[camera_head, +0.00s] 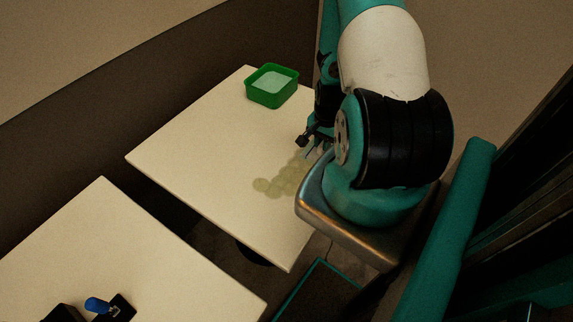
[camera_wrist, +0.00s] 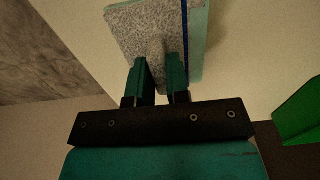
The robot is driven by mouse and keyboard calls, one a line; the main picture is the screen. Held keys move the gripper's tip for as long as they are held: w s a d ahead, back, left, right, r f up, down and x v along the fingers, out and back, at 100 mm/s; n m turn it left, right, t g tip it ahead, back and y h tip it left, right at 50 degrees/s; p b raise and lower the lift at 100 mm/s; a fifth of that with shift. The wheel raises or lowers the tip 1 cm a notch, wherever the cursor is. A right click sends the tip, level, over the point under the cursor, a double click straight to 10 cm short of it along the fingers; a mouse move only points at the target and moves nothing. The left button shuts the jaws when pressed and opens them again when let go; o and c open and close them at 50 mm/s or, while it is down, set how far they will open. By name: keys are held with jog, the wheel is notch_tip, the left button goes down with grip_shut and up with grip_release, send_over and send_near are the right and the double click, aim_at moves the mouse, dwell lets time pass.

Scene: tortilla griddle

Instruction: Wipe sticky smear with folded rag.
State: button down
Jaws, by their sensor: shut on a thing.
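The sticky smear (camera_head: 275,186) is a patch of several overlapping yellow-green blotches on the cream table, near its right front edge in the head view. My gripper (camera_wrist: 163,78) is shut on the folded rag (camera_wrist: 128,28), a grey speckled piece with a pale teal side and a dark blue stripe. In the head view my gripper (camera_head: 311,142) is at the smear's upper right end, and my arm hides most of the rag and perhaps part of the smear. I cannot tell whether the rag touches the table.
A green tub (camera_head: 272,97) with pale contents stands at the table's (camera_head: 190,150) far corner; its green wall also shows at the right of the wrist view (camera_wrist: 301,112). A second cream table (camera_head: 100,240) at lower left holds a blue-handled item (camera_head: 97,305). The first table's left half is clear.

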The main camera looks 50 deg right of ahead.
jog(key=shift+a+f, duration=0.15)
jog(key=shift+a, duration=0.05)
jog(key=shift+w+a, duration=0.3)
jog(key=shift+a, duration=0.1)
dwell(0.4)
jog(key=shift+s, duration=0.1)
jog(key=shift+s+d+r, duration=0.2)
jog(key=shift+s+d, duration=0.2)
jog(key=shift+d, duration=0.25)
jog(key=c, duration=1.3)
grip_release()
jog(key=shift+c, duration=0.2)
